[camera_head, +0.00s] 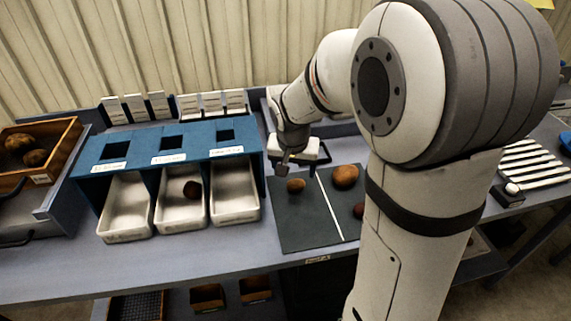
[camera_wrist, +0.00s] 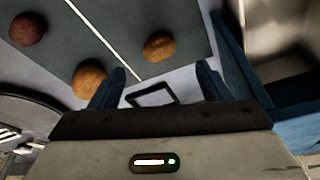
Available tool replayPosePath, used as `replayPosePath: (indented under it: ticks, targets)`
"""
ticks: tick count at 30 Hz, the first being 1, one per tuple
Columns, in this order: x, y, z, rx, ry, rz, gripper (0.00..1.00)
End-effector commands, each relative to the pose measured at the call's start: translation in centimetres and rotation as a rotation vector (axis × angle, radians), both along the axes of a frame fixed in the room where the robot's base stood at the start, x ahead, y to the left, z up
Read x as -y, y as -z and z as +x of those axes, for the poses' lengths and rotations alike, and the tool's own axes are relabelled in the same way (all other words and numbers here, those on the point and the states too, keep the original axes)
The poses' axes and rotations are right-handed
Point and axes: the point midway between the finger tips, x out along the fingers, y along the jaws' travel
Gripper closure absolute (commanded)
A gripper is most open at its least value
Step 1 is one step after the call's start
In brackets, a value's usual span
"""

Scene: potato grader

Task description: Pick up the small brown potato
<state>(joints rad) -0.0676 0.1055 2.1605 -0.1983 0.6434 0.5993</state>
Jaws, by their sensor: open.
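The small brown potato (camera_head: 296,185) lies on the dark mat (camera_head: 290,225), left of its white line, in the head view. In the wrist view the small brown potato (camera_wrist: 158,46) lies ahead of the fingertips, right of the line. My gripper (camera_head: 284,167) is above the mat's back left corner, close to this potato but apart from it. In the wrist view my gripper (camera_wrist: 161,82) has its two fingers spread with nothing between them. A larger orange-brown potato (camera_head: 345,176) and a dark red potato (camera_head: 358,210), partly hidden by my arm, lie across the line.
A blue stand (camera_head: 165,142) with three white trays stands left of the mat; the middle tray (camera_head: 181,212) holds a dark potato. A wooden crate (camera_head: 68,150) with brown potatoes is at the far left. White slatted blocks (camera_head: 535,165) are at right.

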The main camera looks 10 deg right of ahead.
Motion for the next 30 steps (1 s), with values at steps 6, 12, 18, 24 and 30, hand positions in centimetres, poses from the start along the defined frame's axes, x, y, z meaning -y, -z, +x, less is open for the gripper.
replayPosePath:
  ticks: [6, 12, 18, 24, 30]
  targets:
    - [0.0, 1.8, 0.9, -0.001, 0.011, 0.000, 0.29]
    - [0.4, 3.9, 1.3, -0.001, 0.011, 0.001, 0.29]
    - [0.8, 6.8, 1.7, -0.001, 0.009, 0.001, 0.29]
    - [0.9, 7.8, 2.1, 0.003, 0.008, 0.001, 0.29]
    - [0.9, 7.8, 2.0, 0.003, 0.008, 0.001, 0.31]
